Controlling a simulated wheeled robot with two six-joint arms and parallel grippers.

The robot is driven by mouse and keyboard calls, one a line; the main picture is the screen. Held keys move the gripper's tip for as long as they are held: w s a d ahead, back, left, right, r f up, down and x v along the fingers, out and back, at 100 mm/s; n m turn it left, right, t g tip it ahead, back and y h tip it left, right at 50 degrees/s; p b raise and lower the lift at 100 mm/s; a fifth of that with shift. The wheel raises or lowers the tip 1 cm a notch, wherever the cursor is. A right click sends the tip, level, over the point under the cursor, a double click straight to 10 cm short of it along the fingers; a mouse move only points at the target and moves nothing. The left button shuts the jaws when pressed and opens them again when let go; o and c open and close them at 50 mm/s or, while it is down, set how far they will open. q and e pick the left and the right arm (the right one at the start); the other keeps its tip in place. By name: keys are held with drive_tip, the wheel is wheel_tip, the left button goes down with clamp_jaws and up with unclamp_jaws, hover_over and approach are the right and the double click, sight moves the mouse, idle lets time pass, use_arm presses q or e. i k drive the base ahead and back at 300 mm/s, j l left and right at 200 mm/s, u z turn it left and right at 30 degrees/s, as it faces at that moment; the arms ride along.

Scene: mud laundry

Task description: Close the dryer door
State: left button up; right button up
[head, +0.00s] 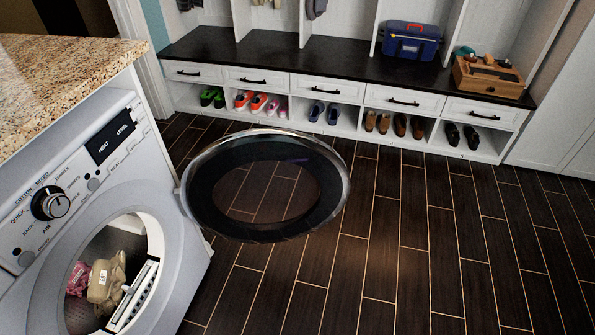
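The dryer (160,185) is a white front-loading machine at the left under a granite counter. Its round door (330,198) has a dark ring, a clear middle and a silvery rim. The door stands wide open, swung out to the right from its hinge at the right side of the drum opening. Inside the drum (150,228) lie a beige cloth (106,281) and a pink cloth (77,278). Neither of my grippers shows in the head view.
A white bench with a dark top (285,63) runs along the back, with shoes in its lower cubbies. A blue toolbox (410,40) and a wooden box (488,78) stand on it. The dark plank floor (400,250) is clear right of the door.

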sight(195, 197)
drive_tip(key=i+l+z, duration=0.65)
drive_tip(key=z, duration=0.2)
drive_tip(key=i+l+z, duration=0.4)
drive_tip(key=i+u, duration=0.2)
drive_tip(key=i, duration=0.3)
drive_tip(key=i+l+u, duration=0.2)
drive_tip(key=i, duration=0.3)
drive_tip(key=i+u, duration=0.2)
drive_tip(key=u, duration=0.25)
drive_tip(key=i+u, duration=0.25)
drive_tip(key=u, duration=0.15)
drive_tip(key=i+u, duration=0.2)
drive_tip(key=u, duration=0.25)
drive_tip(key=i+l+u, duration=0.15)
drive_tip(key=u, duration=0.3)
drive_tip(key=i+l+u, duration=0.2)
drive_tip(key=u, duration=0.2)
drive_tip(key=i+u, duration=0.15)
drive_tip(key=u, duration=0.3)
drive_tip(key=i+l+u, duration=0.15)
drive_tip(key=u, duration=0.25)
drive_tip(key=i+l+u, duration=0.1)
drive_tip(key=u, duration=0.35)
drive_tip(key=l+u, duration=0.3)
drive_tip(key=u, duration=0.15)
drive_tip(key=i+l+u, duration=0.1)
drive_tip(key=l+u, duration=0.15)
drive_tip(key=u, duration=0.2)
